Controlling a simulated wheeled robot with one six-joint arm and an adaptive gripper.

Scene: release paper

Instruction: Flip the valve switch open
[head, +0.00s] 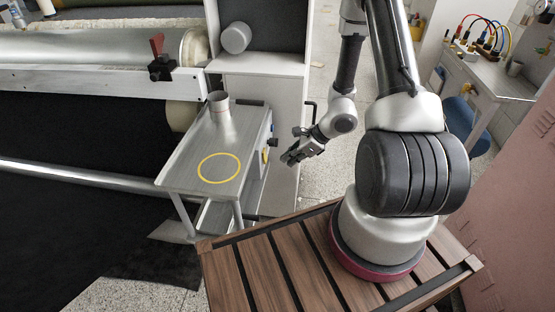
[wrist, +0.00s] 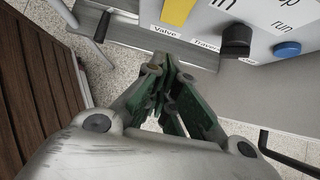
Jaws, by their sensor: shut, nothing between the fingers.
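In the wrist view, a control panel (wrist: 210,25) crosses the top of the picture. A yellow part (wrist: 178,10), likely the valve switch, sits above the label "Valve" and is cut off by the top edge, so its position cannot be read. A black knob (wrist: 236,38) is to its right, above a partly hidden label. My gripper (wrist: 168,66) is shut and empty, its tips pointing at the panel just below the labels, apparently apart from it. In the head view my gripper (head: 288,158) is right of the metal cart (head: 190,160), near its panel side.
A blue button (wrist: 287,49) marked "run" is right of the knob. A black bent handle (wrist: 285,152) is at lower right. A metal cup (head: 219,108) stands on the cart. A red-handled black clamp (head: 158,62) is on the white rail. Speckled floor is open below my gripper.

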